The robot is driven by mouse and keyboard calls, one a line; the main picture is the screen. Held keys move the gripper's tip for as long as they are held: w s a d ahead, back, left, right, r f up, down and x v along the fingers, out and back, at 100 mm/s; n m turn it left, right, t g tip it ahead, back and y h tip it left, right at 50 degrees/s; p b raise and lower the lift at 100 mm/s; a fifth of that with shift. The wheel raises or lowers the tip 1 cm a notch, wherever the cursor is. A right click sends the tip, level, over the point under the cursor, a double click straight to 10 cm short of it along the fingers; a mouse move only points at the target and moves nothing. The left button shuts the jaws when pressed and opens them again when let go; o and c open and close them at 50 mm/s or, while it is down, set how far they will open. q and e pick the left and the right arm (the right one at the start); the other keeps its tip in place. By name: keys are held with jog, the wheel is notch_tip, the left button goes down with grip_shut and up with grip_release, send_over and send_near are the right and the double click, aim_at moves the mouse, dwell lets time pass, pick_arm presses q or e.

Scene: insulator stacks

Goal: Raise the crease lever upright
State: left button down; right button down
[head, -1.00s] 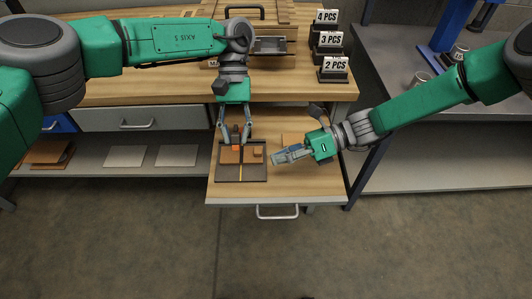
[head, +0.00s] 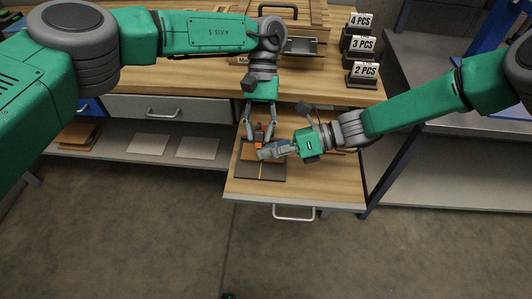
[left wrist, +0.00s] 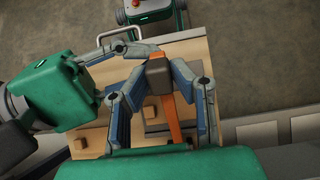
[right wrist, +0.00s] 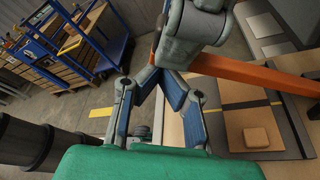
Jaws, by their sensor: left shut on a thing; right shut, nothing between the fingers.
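The crease lever is an orange bar (left wrist: 171,122) with a dark grey knob (left wrist: 159,71) at its end. My left gripper (head: 259,131) is shut on the knob, with a finger on either side. In the right wrist view the bar (right wrist: 255,73) runs slantwise above the creasing board; its exact angle is hard to tell. The board (head: 272,172) is dark with a brown sheet (right wrist: 242,98) and a small tan block (right wrist: 256,137). My right gripper (head: 264,154) is shut and empty, low over the board beside the lever; I cannot tell whether it touches anything.
The board lies on a pulled-out wooden shelf (head: 315,180) with a handle (head: 294,212). Number signs (head: 364,70) stand on the bench at right. Flat sheets (head: 147,143) lie on the lower shelf at left. My two grippers are very close together.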

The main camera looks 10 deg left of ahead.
pick_arm(q)
jog(key=shift+s+f, duration=0.1)
jog(key=shift+f, duration=0.05)
jog(key=c, duration=1.4)
grip_release()
jog(key=shift+s, duration=0.1)
pick_arm(e)
jog(key=shift+w+r, duration=0.4)
jog(key=shift+r, duration=0.2)
jog(key=shift+w+r, duration=0.35)
jog(key=shift+r, duration=0.2)
jog(key=shift+f, duration=0.2)
